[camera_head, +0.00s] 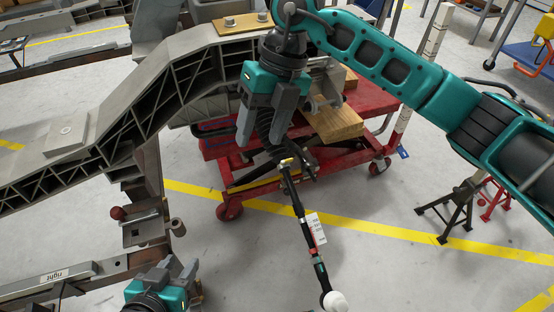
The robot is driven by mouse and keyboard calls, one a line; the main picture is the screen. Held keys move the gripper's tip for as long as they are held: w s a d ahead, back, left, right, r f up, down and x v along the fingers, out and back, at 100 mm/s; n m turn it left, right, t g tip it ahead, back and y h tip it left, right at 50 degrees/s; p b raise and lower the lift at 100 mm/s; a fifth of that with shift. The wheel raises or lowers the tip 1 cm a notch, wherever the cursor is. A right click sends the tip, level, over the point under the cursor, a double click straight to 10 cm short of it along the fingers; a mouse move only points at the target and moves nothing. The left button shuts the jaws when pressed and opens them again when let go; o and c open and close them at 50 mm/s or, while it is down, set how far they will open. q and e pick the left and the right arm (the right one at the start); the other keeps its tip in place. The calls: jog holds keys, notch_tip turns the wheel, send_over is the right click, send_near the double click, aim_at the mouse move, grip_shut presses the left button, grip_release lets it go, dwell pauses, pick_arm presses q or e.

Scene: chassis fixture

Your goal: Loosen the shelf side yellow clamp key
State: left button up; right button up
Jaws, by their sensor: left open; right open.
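A small yellow piece (287,162) shows at the top end of a black rod (303,215) that hangs at the middle; it may be the yellow clamp key, but it is too small to be sure. My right gripper (264,138) comes in from the upper right and points downward. It is open, with its fingers apart, just above and left of the yellow piece in the picture; I cannot tell whether they touch anything. My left gripper (178,270) is at the bottom left, open, its fingers pointing up, well away from the yellow piece.
A grey ribbed chassis beam (180,70) runs from left to upper middle. A rusty fixture post (150,185) with a red knob (117,212) stands below it. A red cart (375,98) with a wooden block (335,122) is behind my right gripper.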

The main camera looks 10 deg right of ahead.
aim_at(287, 161)
jog(key=w+d+r+m+t+h, duration=0.1)
jog(key=w+d+t+h, duration=0.1)
jog(key=w+d+h, duration=0.25)
jog(key=shift+y, duration=0.45)
jog(key=f+b, duration=0.1)
jog(key=f, duration=0.3)
jog(key=f+b, duration=0.1)
jog(key=f, duration=0.3)
jog(key=f+b, duration=0.2)
jog(key=f, duration=0.2)
jog(key=shift+s+d, duration=0.3)
jog(key=shift+d, duration=0.05)
pick_arm(q)
jog(key=shift+w+d+f, duration=0.1)
jog(key=shift+d+f, duration=0.15)
jog(key=shift+f, duration=0.4)
jog(key=shift+w+d+f, duration=0.1)
jog(key=shift+d+f, duration=0.1)
jog(key=shift+f, duration=0.4)
jog(key=shift+w+a, duration=0.1)
pick_arm(e)
grip_shut()
